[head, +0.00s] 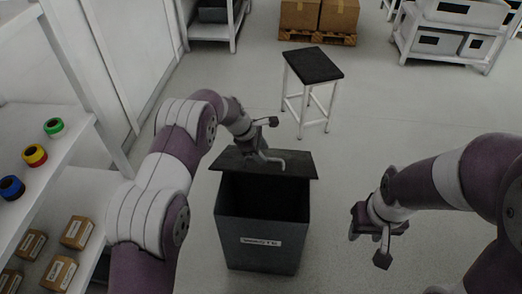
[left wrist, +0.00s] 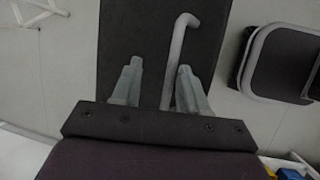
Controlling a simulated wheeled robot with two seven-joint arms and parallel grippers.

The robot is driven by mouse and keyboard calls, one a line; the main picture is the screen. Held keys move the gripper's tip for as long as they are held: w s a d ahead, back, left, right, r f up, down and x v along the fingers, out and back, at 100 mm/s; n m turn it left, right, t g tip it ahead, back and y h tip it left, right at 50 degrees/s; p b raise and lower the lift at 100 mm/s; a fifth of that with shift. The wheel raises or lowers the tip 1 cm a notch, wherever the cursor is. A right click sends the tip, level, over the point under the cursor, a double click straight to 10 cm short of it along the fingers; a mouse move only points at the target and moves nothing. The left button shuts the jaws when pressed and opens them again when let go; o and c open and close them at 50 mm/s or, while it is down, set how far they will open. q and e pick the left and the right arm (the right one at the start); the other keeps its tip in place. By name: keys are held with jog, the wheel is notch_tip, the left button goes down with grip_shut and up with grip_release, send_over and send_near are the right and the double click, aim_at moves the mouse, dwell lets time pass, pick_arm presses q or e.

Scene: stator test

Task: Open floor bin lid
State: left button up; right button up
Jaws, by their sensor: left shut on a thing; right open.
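The dark grey floor bin (head: 262,222) stands on the floor in the middle of the head view, with a WASTE label on its front. Its flat dark lid (head: 232,161) is at the top rear, and the dark opening shows below and in front of it. A light bent bar handle (left wrist: 179,45) lies on the lid in the left wrist view.
A stool (head: 313,66) with a dark seat stands behind the bin. A shelf (head: 75,128) with coloured rolls and small boxes is on the left. Cartons on a pallet (head: 318,37) and a rack (head: 455,50) are at the back. Floor right of the bin is clear.

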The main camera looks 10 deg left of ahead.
pick_arm(q)
jog(key=shift+w+r, duration=0.1)
jog(key=v, duration=1.2)
jog(key=shift+r, duration=0.25)
jog(key=shift+a, duration=0.1)
jog(key=shift+c, duration=0.3)
